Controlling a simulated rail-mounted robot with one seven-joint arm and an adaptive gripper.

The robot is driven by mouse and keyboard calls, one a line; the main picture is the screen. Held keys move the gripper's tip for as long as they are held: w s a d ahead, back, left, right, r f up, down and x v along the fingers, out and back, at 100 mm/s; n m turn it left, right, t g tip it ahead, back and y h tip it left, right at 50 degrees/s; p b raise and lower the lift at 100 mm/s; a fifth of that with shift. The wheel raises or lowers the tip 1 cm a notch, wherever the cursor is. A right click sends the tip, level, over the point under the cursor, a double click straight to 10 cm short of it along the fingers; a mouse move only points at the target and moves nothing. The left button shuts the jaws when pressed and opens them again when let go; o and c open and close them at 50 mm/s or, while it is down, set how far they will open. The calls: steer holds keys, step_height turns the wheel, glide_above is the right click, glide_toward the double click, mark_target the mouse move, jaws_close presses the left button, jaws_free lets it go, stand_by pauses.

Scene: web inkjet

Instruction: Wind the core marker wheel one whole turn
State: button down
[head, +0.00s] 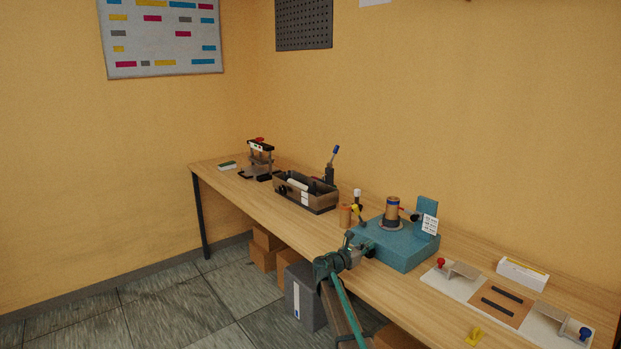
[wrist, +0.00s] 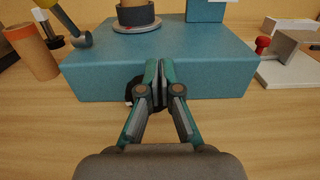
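The core marker is a blue box (head: 400,246) on the bench, with a brown core (head: 392,210) standing upright on a round grey plate on top. In the wrist view its front face (wrist: 215,82) is straight ahead. A dark rounded part, which looks like the wheel (wrist: 129,88), shows at that face, mostly hidden behind my left finger. My gripper (wrist: 159,68) is at the front face with its fingers brought together. It also shows in the head view (head: 362,248). I cannot tell whether anything thin is between the fingers or whether they touch the wheel.
An orange-brown core (head: 345,216) and a yellow-ended tool (head: 358,214) stand left of the box. Further left is a dark tray (head: 318,200). To the right lies a white board (head: 455,284) with a red knob (head: 441,263). Bench in front of the box is clear.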

steer(key=shift+s+f, duration=0.15)
stand_by(0.3)
steer(key=shift+d, duration=0.1)
steer(key=shift+s+r, duration=0.15)
steer(key=shift+r, duration=0.25)
steer(key=shift+p+v, duration=0.35)
steer(key=shift+v, duration=2.6)
